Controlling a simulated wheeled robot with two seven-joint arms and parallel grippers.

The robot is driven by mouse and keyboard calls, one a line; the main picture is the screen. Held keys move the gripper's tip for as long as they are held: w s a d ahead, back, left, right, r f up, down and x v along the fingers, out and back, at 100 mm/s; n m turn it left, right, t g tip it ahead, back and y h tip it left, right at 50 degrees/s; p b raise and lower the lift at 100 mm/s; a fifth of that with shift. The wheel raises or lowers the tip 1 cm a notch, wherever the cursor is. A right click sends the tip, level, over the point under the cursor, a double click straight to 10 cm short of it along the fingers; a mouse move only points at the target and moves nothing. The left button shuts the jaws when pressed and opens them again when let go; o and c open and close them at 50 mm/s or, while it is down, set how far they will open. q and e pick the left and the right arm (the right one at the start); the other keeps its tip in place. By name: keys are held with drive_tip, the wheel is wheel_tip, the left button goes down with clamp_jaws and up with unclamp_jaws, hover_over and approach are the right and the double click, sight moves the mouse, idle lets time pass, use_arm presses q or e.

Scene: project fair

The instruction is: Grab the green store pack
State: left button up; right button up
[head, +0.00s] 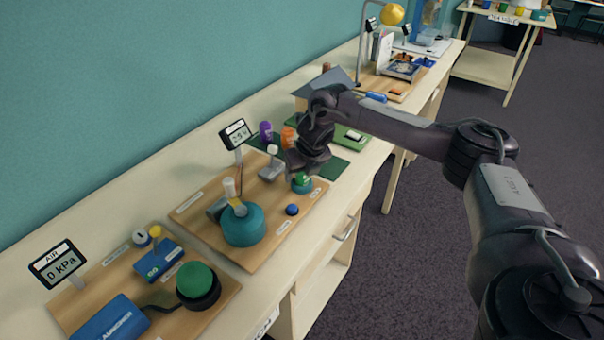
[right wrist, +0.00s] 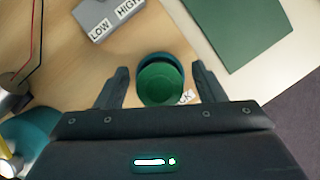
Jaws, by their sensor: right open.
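The green store pack (head: 302,182) is a short round piece with a green top and a teal base. It stands on the wooden board near its far right corner. In the right wrist view the pack (right wrist: 160,82) sits between the two fingers of my right gripper (right wrist: 160,88), with a gap on each side. My right gripper (head: 304,165) is open and just above the pack in the head view, hiding part of it. My left gripper is not in view.
On the same board (head: 262,245) stand a teal round device (head: 243,228), a blue button (head: 292,210) and a grey switch block (head: 271,168). A dark green mat (head: 335,167) lies beyond. A green dome (head: 196,283) and blue launcher (head: 110,320) are nearer.

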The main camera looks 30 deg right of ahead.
drive_tip(key=c, duration=1.2)
drive_tip(key=shift+o, duration=0.2)
drive_tip(key=shift+r, duration=0.15)
